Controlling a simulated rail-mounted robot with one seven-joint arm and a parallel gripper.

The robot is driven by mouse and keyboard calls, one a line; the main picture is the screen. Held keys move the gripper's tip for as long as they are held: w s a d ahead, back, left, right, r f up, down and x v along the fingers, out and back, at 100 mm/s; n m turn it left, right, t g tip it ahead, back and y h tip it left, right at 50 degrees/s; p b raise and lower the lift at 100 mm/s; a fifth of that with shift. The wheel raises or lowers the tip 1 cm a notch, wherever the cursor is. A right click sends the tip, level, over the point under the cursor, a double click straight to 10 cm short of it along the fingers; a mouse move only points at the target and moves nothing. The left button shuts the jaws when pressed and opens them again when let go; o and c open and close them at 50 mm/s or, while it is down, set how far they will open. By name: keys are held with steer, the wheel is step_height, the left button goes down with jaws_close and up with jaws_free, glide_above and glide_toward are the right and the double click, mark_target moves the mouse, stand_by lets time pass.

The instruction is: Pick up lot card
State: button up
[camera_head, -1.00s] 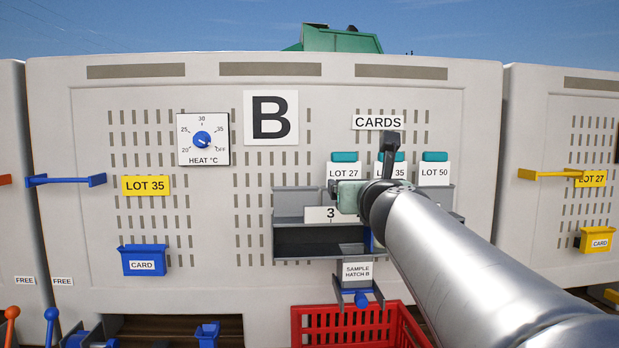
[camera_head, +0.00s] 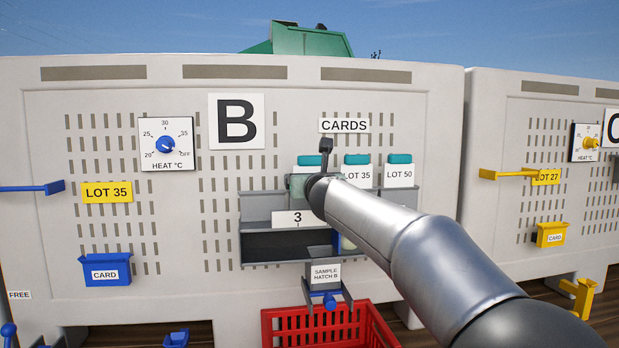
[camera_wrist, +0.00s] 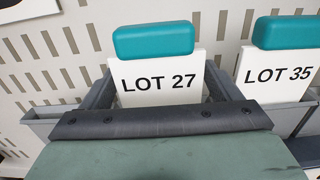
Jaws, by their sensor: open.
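The LOT 27 card (camera_wrist: 158,78) is white with a teal top grip and stands upright in a grey holder. In the head view its teal top (camera_head: 309,160) shows, with most of its face hidden behind my gripper (camera_head: 302,186). The LOT 35 card (camera_head: 357,174) and LOT 50 card (camera_head: 400,174) stand in a row to its right. My gripper is open and in front of the LOT 27 card. In the wrist view its dark edge and green body cover the card's lower part; whether it touches the card cannot be told.
Below the cards is a grey shelf marked 3 (camera_head: 296,218), with a sample hatch (camera_head: 325,275) and a red crate (camera_head: 325,325) under it. A blue CARD box (camera_head: 107,270) and a LOT 35 sign (camera_head: 107,192) are on the left of the panel.

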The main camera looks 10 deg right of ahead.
steer(key=shift+w, duration=0.7)
steer(key=c, duration=0.8)
steer(key=shift+r, duration=0.15)
